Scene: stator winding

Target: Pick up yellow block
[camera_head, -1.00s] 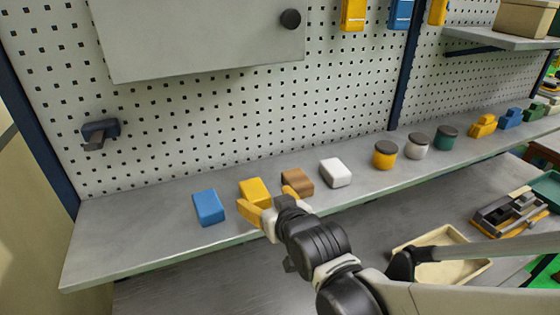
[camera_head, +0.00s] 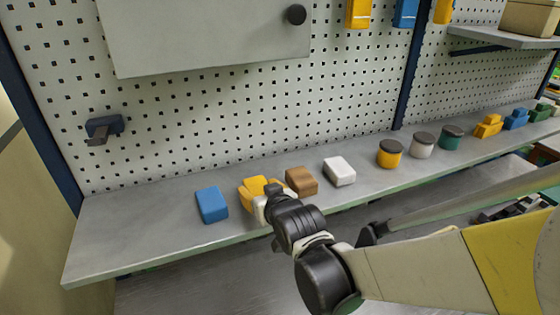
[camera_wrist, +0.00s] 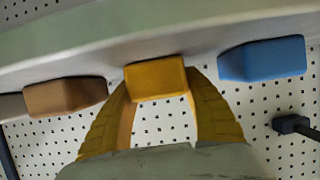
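The yellow block (camera_head: 254,184) sits on the grey shelf between the blue block (camera_head: 212,204) and the brown block (camera_head: 301,181). My gripper (camera_head: 262,192) is at the yellow block and partly hides it in the head view. In the wrist view, the yellow block (camera_wrist: 156,79) lies between the tips of my two yellow fingers (camera_wrist: 157,92), one finger on each side. The fingers are spread, with pegboard visible between them. Whether they touch the block is unclear. The block still appears to rest on the shelf.
The blue block and brown block stand close on either side. A white block (camera_head: 339,171) and several lidded jars, including a yellow one (camera_head: 390,154), are farther right. The pegboard (camera_head: 220,120) rises behind the shelf (camera_head: 130,240). The shelf's left end is clear.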

